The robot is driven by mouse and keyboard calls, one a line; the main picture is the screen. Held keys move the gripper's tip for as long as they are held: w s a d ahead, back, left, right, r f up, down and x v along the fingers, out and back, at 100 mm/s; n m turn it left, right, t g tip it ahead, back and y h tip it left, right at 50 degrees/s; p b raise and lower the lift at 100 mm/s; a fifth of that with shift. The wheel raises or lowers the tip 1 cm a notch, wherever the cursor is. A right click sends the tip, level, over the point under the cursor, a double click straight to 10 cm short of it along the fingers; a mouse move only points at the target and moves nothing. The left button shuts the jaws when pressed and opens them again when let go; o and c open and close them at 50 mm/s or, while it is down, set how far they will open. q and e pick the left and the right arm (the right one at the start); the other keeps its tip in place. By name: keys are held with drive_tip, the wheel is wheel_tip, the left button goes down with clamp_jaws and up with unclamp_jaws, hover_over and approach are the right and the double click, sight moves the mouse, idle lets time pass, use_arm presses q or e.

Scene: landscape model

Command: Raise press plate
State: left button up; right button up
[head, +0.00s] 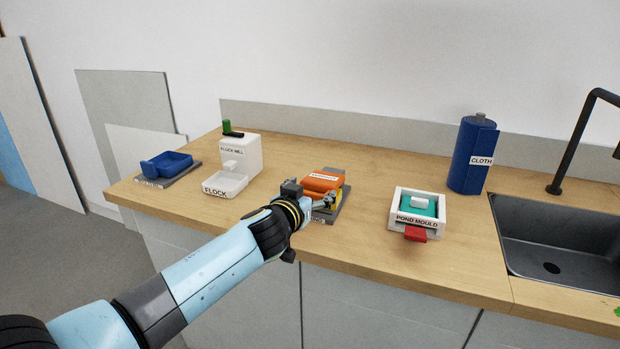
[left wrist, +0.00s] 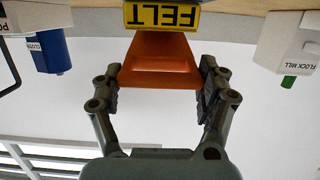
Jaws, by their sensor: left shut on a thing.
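In the left wrist view, which is upside down, the orange plate (left wrist: 160,62) is between my fingers beside a yellow FELT sign (left wrist: 163,17). My left gripper (head: 326,201) reaches the press from the front, and it also shows in the left wrist view (left wrist: 160,90), shut on the orange plate's sides. My wrist hides part of the press's front. My right gripper is in neither view.
To the right are the pond mould (head: 418,224), blue cloth roll (head: 470,158) and sink (head: 555,245). Bare worktop (head: 370,180) lies between press and mould.

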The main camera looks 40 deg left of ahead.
sight(316, 188)
use_arm(q)
drive_tip(key=w+r+p, duration=0.1)
drive_tip(key=r+p, duration=0.1)
drive_tip(key=w+r+p, duration=0.1)
drive_tip(key=r, duration=0.2)
drive_tip(key=w+r+p, duration=0.1)
drive_tip(key=r+p, duration=0.1)
drive_tip(key=r, duration=0.1)
drive_tip(key=shift+w+a+p, duration=0.25)
drive_tip(key=shift+a+p, duration=0.1)
drive_tip(key=shift+a, duration=0.05)
drive_tip(key=shift+w+a+r, duration=0.25)
drive_tip(key=shift+w+r, duration=0.55)
drive_tip(key=shift+w, duration=0.05)
drive_tip(key=o, duration=1.4)
drive_tip(key=shift+f, duration=0.1)
drive_tip(key=o, duration=0.3)
drive_tip(key=shift+w+f+g, duration=0.2)
drive_tip(key=shift+w+g, duration=0.1)
drive_tip(key=shift+w, duration=0.05)
drive_tip(key=v, duration=1.2)
drive_tip(key=shift+s, duration=0.2)
drive_tip(key=shift+a, duration=0.1)
